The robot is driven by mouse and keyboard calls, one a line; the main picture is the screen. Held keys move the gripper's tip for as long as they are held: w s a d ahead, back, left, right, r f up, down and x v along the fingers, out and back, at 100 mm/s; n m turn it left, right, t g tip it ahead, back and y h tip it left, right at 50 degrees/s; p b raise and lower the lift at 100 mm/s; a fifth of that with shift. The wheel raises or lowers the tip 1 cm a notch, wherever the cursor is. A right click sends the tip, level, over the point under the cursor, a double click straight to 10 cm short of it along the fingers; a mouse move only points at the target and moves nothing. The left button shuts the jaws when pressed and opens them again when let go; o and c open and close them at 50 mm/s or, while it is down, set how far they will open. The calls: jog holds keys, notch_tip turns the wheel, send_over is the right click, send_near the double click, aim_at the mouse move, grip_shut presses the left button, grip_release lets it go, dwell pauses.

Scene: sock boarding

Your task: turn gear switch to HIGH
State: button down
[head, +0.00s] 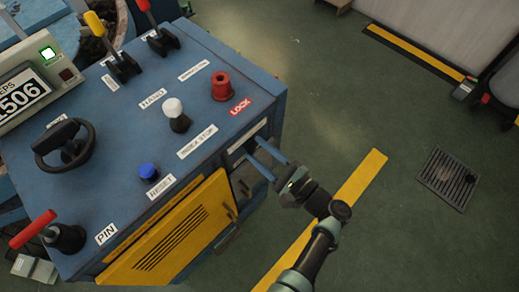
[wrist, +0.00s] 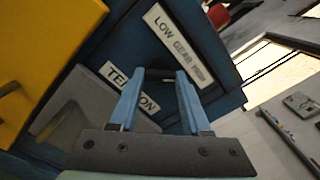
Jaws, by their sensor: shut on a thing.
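The gear switch (wrist: 160,75) is a small dark part on the side of the blue cabinet, just below the white label with LOW, GEAR and a blurred last word (wrist: 180,45). It is mostly hidden between the fingers, so I cannot tell which setting it points to. My gripper (wrist: 161,78) has its two blue fingers around the switch, shut on it. In the head view my gripper (head: 250,150) reaches the cabinet's right side from the lower right, and the switch itself is hidden there.
A TENSION label (wrist: 130,88) and a grey bracket-like part (wrist: 75,112) sit beside the fingers. A yellow vented panel (head: 172,240) is close by. The blue cabinet top (head: 125,135) carries several levers and knobs. Open green floor (head: 335,95) lies to the right.

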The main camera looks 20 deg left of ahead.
jog(key=shift+d, duration=0.1)
jog(key=shift+c, duration=1.8)
grip_release()
jog(key=v, duration=1.3)
